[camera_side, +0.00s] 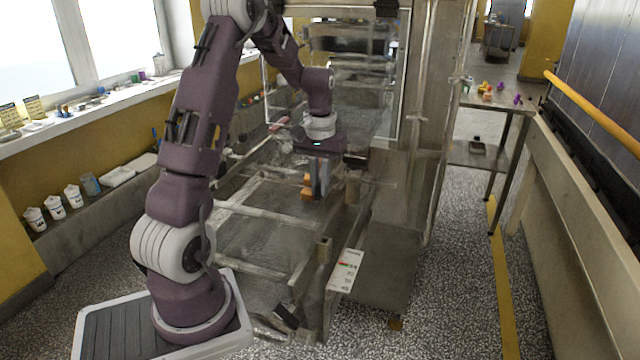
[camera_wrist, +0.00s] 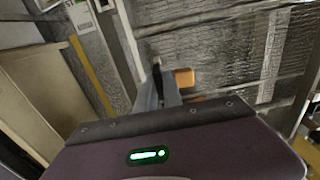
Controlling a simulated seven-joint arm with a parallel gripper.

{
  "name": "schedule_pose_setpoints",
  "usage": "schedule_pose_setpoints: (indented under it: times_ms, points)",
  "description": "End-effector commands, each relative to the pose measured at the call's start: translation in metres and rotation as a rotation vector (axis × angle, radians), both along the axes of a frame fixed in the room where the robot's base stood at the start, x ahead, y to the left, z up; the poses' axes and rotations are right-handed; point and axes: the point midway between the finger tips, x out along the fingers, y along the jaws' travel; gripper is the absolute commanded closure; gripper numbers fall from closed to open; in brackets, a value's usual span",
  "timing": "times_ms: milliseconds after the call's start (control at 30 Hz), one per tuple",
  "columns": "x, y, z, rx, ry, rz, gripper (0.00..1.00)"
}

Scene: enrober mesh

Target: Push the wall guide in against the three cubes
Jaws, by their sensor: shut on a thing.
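My gripper (camera_side: 319,192) points down over the mesh frame in the side view, its two grey fingers close together. In the wrist view my gripper (camera_wrist: 158,78) has a narrow dark piece (camera_wrist: 157,72) between the fingers, which I take to be part of the wall guide; most of it is hidden. Orange cubes (camera_side: 307,192) show just left of the fingers in the side view, close beside them. In the wrist view one orange cube (camera_wrist: 184,77) shows right of the fingers. I cannot make out all three cubes separately, nor whether the guide touches them.
The wire mesh (camera_wrist: 215,55) spreads under the gripper, crossed by metal bars (camera_side: 270,213). A steel housing (camera_side: 410,190) stands close on the right in the side view. A cylindrical post (camera_side: 352,188) stands just right of the fingers. The mesh to the left is clear.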

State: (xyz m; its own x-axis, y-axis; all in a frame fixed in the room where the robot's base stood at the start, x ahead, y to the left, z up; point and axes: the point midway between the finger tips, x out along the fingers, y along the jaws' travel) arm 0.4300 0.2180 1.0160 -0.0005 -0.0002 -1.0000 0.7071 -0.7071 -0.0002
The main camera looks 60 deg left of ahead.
Motion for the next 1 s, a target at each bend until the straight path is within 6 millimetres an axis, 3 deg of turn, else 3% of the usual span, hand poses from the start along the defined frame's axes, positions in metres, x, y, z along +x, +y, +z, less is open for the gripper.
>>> schedule_pose_setpoints:
  times_ms: [233, 567, 900, 933, 1000]
  points:
    - [-0.004, 0.005, 0.001, 0.001, -0.002, 0.003, 1.0]
    - [-0.046, 0.047, 0.001, 0.002, -0.002, 0.003, 1.0]
    - [-0.049, 0.05, 0.001, 0.002, -0.002, 0.0, 1.0]
    - [-0.049, 0.05, 0.001, 0.003, -0.003, 0.0, 0.85]
    - [-0.049, 0.05, 0.001, 0.002, -0.002, 0.0, 0.72]
